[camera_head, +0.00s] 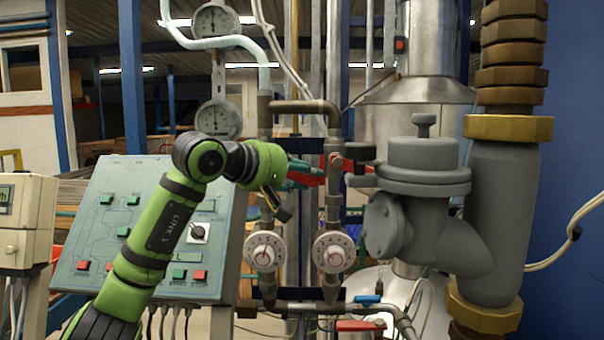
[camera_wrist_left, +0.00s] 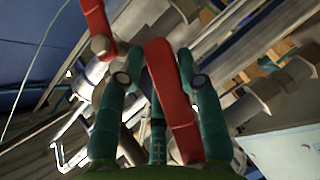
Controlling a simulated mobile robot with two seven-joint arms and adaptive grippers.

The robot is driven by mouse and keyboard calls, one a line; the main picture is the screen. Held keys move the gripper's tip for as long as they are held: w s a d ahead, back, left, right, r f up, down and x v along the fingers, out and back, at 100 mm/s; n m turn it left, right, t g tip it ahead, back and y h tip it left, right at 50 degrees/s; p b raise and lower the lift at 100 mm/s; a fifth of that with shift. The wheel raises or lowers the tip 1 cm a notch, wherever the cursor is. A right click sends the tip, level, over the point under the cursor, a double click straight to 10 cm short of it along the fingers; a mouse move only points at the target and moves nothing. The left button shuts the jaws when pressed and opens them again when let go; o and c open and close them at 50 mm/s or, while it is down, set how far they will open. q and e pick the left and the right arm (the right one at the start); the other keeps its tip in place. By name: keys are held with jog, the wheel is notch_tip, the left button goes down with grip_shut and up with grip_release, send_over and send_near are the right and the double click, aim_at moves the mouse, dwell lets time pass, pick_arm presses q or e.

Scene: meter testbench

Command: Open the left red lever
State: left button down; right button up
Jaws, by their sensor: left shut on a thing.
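The left red lever (camera_head: 300,182) is largely hidden behind my left gripper in the head view. In the left wrist view this red lever (camera_wrist_left: 172,95) runs lengthwise between the teal fingers. My left gripper (camera_head: 300,172) is shut on it at the left vertical pipe; its fingers also show in the wrist view (camera_wrist_left: 157,85). A second red lever (camera_head: 335,168) is on the right vertical pipe. It also shows at the upper left of the wrist view (camera_wrist_left: 97,25), apart from the fingers. My right gripper is not in view.
Two round meters (camera_head: 265,252) and (camera_head: 333,252) sit below the levers. A grey valve body (camera_head: 425,200) stands close on the right. A sloped control panel (camera_head: 100,240) is behind my left arm. A red handle (camera_head: 360,325) and a blue handle (camera_head: 367,299) are lower down.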

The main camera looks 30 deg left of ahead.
pick_arm(q)
jog(key=shift+a+f+m+y+p, duration=0.1)
jog(key=shift+a+m+y+p, duration=0.15)
jog(key=shift+p, duration=0.5)
jog(key=shift+s+a+f+m+g+y+p, duration=0.5)
jog(key=shift+a+f+m+g+y+p, duration=0.7)
jog(key=shift+p, duration=0.85)
jog(key=shift+s+a+f+m+g+y+p, duration=0.6)
jog(key=shift+a+m+g+y+p, duration=0.25)
jog(key=shift+y+p, duration=0.95)
jog(key=shift+s+a+f+m+g+y+p, duration=0.45)
jog(key=shift+a+f+m+g+y+p, duration=0.55)
jog(key=shift+p, duration=1.35)
jog(key=shift+a, duration=0.1)
jog(key=c, duration=0.8)
grip_release()
jog(key=shift+s+r, duration=0.1)
